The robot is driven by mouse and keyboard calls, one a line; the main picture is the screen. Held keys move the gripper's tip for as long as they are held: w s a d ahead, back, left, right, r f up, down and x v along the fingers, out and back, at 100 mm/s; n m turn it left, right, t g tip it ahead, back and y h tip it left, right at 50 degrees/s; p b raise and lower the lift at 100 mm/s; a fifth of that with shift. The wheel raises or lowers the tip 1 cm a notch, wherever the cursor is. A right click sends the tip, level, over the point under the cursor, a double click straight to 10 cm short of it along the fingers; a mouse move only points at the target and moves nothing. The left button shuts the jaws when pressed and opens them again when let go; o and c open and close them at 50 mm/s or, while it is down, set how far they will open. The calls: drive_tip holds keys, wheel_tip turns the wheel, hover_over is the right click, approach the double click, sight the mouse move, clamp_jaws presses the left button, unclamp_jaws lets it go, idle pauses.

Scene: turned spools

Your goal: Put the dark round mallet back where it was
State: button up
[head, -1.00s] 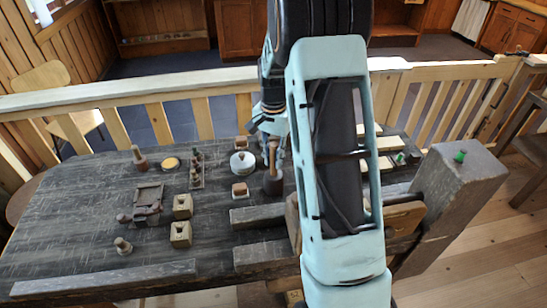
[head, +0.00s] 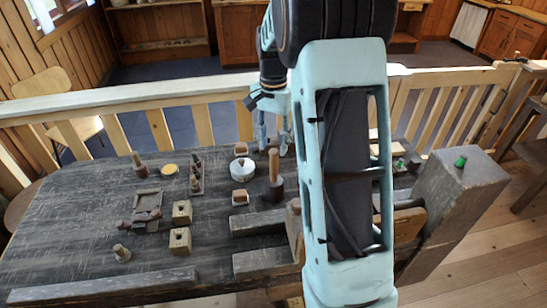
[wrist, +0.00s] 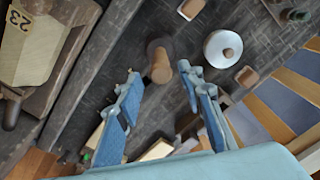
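The dark round mallet (head: 276,188) stands upright on the dark workbench (head: 75,215), head down with its light wooden handle pointing up. In the wrist view the mallet (wrist: 158,52) shows from above, its handle end toward the camera and lying between the lines of my fingers. My gripper (head: 272,143) is open, above and behind the mallet in the head view. In the wrist view the two blue fingers of my gripper (wrist: 158,72) are spread apart with nothing clasped between them. The handle appears free of both fingers.
A white round lidded pot (head: 242,170) and a small wooden block (head: 240,197) stand left of the mallet. Thick dark beams (head: 258,222) lie in front. Several tools and pale blocks (head: 180,240) stand farther left. A railing (head: 160,92) runs behind the bench.

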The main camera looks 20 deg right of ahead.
drive_tip(key=shift+r, duration=1.95)
drive_tip(key=shift+f, duration=0.1)
